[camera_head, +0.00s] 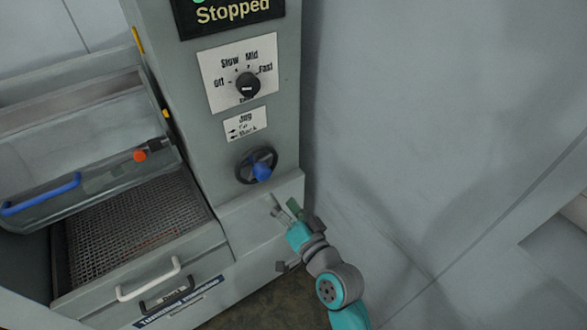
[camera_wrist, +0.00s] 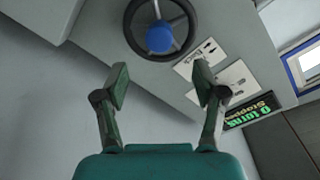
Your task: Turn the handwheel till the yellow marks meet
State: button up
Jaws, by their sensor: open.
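The handwheel (camera_head: 257,165) is a dark ring with a blue knob (camera_head: 261,172), mounted on the grey machine column below the jog label. In the wrist view the handwheel (camera_wrist: 161,25) shows at the top, beyond the fingertips, with its blue knob (camera_wrist: 160,37) toward the gripper. My gripper (camera_head: 287,208) is below and right of the wheel, apart from it. In the wrist view my gripper (camera_wrist: 161,88) has its fingers spread with nothing between them. Yellow marks (camera_head: 138,40) and (camera_head: 165,113) show along the column's left edge; I cannot tell whether these are the marks to be matched.
A speed dial (camera_head: 248,86) and a display reading "Stopped" (camera_head: 233,12) sit above the wheel. At left are a clear guard with a blue handle (camera_head: 41,194), a mesh tray (camera_head: 137,225) and a drawer with a white handle (camera_head: 148,279). Bare wall (camera_head: 430,120) lies right.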

aim_at(265, 176)
jog(key=x, duration=1.1)
jog(key=shift+w+d+r, duration=0.1)
jog(key=shift+d+r, duration=0.05)
jog(key=c, duration=1.1)
